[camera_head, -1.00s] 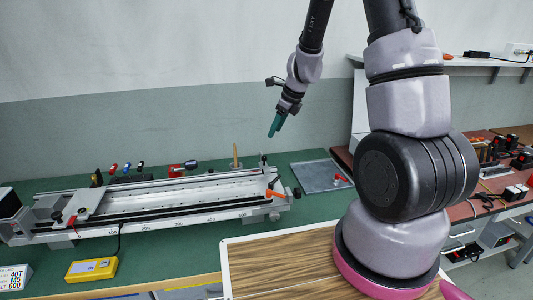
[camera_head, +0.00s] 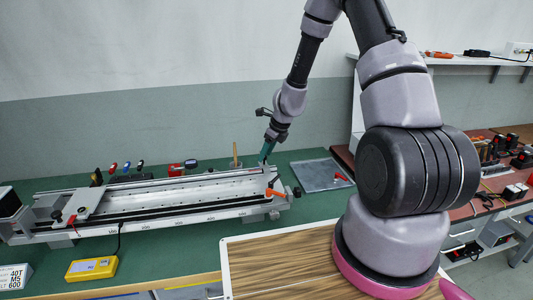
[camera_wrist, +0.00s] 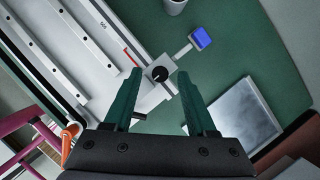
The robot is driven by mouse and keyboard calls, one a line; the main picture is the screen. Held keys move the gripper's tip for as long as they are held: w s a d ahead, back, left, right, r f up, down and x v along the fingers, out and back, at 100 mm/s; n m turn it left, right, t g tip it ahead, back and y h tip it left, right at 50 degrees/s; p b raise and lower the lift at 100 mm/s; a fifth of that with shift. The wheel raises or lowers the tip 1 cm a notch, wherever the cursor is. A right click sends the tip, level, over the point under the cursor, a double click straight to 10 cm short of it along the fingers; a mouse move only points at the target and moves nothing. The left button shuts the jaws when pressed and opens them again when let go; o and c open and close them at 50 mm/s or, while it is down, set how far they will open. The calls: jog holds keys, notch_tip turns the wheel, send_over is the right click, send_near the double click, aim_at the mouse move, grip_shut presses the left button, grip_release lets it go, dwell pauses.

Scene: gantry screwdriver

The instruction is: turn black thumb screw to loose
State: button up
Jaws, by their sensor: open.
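A round black thumb screw (camera_wrist: 160,74) sits on a pale block at the end of the long gantry rail (camera_head: 165,197). In the wrist view it shows between and just beyond my fingertips, with no visible contact. My gripper (camera_head: 265,158) has two green fingers pointing down over the rail's right far corner in the head view. In the wrist view my gripper (camera_wrist: 157,76) is open and empty, one finger to each side of the screw in the picture. The height gap is hard to judge. In the head view the screw is hidden or too small behind the fingers.
A rod with a blue square end (camera_wrist: 202,37) sticks out beside the screw. An orange lever (camera_wrist: 70,133) is at the rail's end. A grey metal plate (camera_head: 322,175) lies right of the rail. A yellow device (camera_head: 91,268) lies in front. Green table between is clear.

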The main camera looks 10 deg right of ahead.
grip_shut()
